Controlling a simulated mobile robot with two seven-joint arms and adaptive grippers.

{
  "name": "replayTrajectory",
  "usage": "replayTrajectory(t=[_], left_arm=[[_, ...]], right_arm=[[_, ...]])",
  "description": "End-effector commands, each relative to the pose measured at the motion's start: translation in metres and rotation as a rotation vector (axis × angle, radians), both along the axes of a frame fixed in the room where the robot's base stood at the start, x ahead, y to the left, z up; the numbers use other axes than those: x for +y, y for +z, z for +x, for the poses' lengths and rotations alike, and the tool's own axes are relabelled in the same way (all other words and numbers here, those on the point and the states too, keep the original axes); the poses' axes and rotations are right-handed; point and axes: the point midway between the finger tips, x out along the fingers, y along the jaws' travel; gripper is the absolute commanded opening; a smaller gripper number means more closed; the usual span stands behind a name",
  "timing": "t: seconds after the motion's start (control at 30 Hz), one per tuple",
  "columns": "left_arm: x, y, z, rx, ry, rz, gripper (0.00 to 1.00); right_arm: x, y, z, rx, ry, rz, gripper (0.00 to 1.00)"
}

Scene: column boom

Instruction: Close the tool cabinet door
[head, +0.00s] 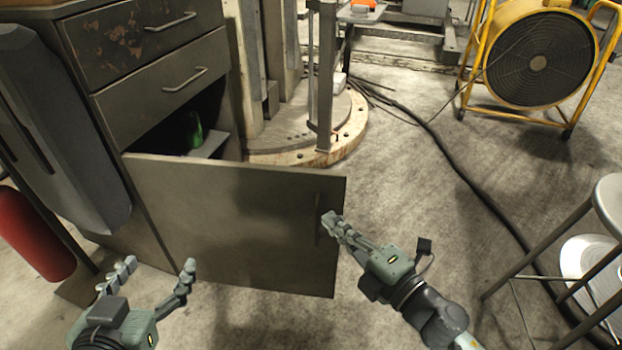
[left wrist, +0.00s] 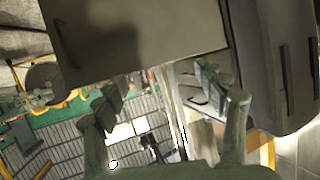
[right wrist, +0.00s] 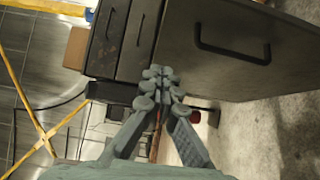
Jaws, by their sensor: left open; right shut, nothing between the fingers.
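The tool cabinet (head: 160,65) stands at the upper left in the head view, with two drawers above an open lower compartment. Its grey door (head: 235,220) is swung wide open toward the right, with a dark handle (head: 318,220) near its free edge. The door also shows in the left wrist view (left wrist: 140,40) and the right wrist view (right wrist: 215,65). My right gripper (head: 330,222) is shut and empty beside the door's free edge; whether it touches is unclear. My left gripper (head: 155,265) is open and empty, in front of the door near its hinge side.
A green bottle (head: 194,130) stands inside the compartment. A red cylinder (head: 35,235) is at the left. A yellow-framed fan (head: 535,62) and a stool (head: 608,200) stand at the right. A black cable (head: 455,165) crosses the floor, otherwise mostly clear right of the door.

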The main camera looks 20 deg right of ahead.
Motion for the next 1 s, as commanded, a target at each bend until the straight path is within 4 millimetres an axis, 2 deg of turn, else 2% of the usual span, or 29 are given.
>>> replayTrajectory(t=[0.3,0.5,0.7,1.0], left_arm=[[0.042,-0.046,-0.027,0.272,0.074,0.108,0.71],[0.067,-0.069,-0.051,0.428,0.121,0.164,0.71],[0.071,-0.073,-0.054,0.450,0.128,0.170,0.71],[0.072,-0.074,-0.055,0.455,0.129,0.172,0.71]], right_arm=[[0.019,0.004,0.048,-0.004,0.001,-0.001,0.00],[0.031,0.004,0.078,-0.004,0.001,-0.002,0.00],[0.018,0.001,0.103,-0.003,0.001,-0.002,0.00],[0.014,0.001,0.111,-0.001,0.001,0.000,0.00]])
